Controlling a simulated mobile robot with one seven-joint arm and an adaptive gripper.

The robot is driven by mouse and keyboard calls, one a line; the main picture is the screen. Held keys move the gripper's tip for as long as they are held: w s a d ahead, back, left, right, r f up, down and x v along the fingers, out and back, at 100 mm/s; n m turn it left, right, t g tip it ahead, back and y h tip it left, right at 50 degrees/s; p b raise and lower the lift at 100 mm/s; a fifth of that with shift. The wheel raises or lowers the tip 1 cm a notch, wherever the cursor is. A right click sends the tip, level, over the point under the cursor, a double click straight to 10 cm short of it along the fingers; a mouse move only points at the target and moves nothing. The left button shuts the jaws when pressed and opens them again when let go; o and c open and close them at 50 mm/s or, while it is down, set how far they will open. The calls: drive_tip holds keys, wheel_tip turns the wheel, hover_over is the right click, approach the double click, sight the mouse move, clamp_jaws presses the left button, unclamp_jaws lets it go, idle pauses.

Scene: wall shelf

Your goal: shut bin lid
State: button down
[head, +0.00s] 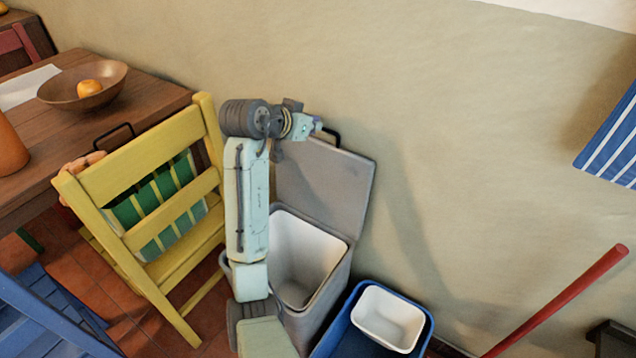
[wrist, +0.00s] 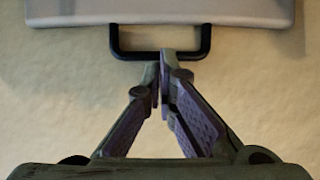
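The grey bin (head: 334,288) stands on the floor against the wall with its white inner bucket (head: 303,258) exposed. Its grey lid (head: 345,190) stands open, leaning up by the wall. The lid's edge also shows at the top of the wrist view (wrist: 160,10). A black handle (head: 331,136) sticks out from the lid's top edge; it spans the wrist view (wrist: 125,54). My gripper (wrist: 166,58) is shut, with its fingertips together at the handle's bar. The bar runs across the fingers, not clearly between them. Whether they touch it, I cannot tell.
A yellow chair (head: 160,185) stands close left of the bin, beside a wooden table (head: 140,100) with a fruit bowl (head: 110,84). A blue bin (head: 340,330) with a white container (head: 388,318) is at right. A red pole (head: 560,300) leans farther right.

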drive_tip(key=shift+f+b, duration=0.7)
drive_tip(key=shift+f, duration=0.8)
idle(0.5)
drive_tip(key=s+a, duration=0.3)
drive_tip(key=s, duration=0.2)
drive_tip(key=shift+a+f+p, duration=0.15)
drive_tip(key=shift+a+p, duration=0.1)
drive_tip(key=shift+p, duration=0.05)
idle(1.0)
wheel_tip(320, 180, up, 10)
drive_tip(key=p, duration=0.8)
drive_tip(key=shift+p, duration=0.3)
drive_tip(key=shift+w, duration=0.1)
idle(1.6)
